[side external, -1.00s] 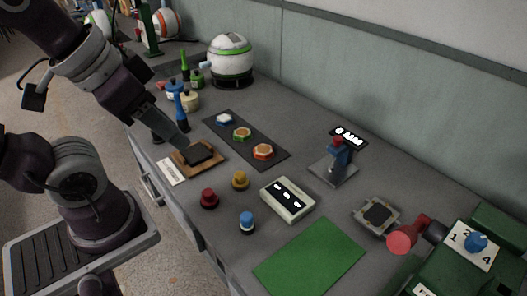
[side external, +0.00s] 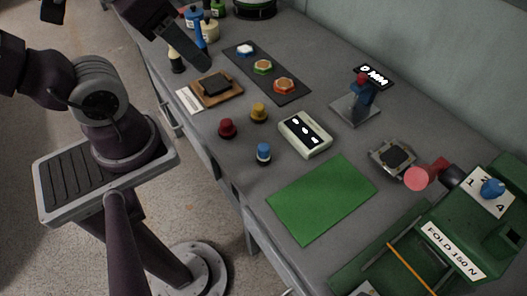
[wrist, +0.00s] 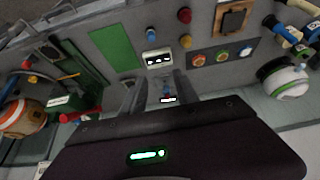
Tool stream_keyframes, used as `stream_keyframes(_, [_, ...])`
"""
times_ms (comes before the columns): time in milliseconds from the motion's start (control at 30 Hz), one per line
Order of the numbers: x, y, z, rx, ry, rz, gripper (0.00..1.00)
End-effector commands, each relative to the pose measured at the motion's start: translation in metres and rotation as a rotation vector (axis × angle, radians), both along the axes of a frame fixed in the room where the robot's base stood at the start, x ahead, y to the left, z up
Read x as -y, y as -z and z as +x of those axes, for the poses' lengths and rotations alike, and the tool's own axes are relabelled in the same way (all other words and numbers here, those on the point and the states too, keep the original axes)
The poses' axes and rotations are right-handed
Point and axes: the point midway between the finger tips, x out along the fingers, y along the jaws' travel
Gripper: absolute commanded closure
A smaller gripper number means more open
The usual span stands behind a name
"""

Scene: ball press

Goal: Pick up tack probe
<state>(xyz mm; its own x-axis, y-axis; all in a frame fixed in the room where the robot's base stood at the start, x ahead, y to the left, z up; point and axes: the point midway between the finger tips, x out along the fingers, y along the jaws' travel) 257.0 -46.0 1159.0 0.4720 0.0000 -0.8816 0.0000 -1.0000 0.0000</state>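I cannot tell for sure which thing is the tack probe. In the wrist view, blue (wrist: 152,34) and yellow (wrist: 186,41) pieces and the white box (wrist: 157,58) show at the top middle. My gripper (side external: 206,64) hangs at the upper left, close to a brown board with a black pad (side external: 216,89), apart from the knobbed pieces.
A gauge on a plate (side external: 355,108) with a "0 MM" display stands behind the white box. A green sheet (side external: 322,199) lies in front. A dark strip with three coloured pads (side external: 267,71) lies behind. A green press (side external: 445,235) fills the right.

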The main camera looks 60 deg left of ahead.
Motion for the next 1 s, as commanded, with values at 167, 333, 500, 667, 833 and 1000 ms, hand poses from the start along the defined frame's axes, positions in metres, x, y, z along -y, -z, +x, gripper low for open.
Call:
stream_keyframes(167, [0.0,0.0,0.0,0.0,0.0,0.0,0.56])
stream_keyframes(333, [0.0,0.0,0.0,0.0,0.0,0.0,0.41])
stream_keyframes(500, [0.0,0.0,0.0,0.0,0.0,0.0,0.41])
stream_keyframes(667, [-0.013,0.014,0.02,-0.082,0.06,0.127,0.41])
stream_keyframes(833, [-0.035,0.068,0.075,-0.291,0.367,0.396,0.41])
stream_keyframes(1000, [-0.027,0.156,0.117,-0.434,0.827,0.464,0.41])
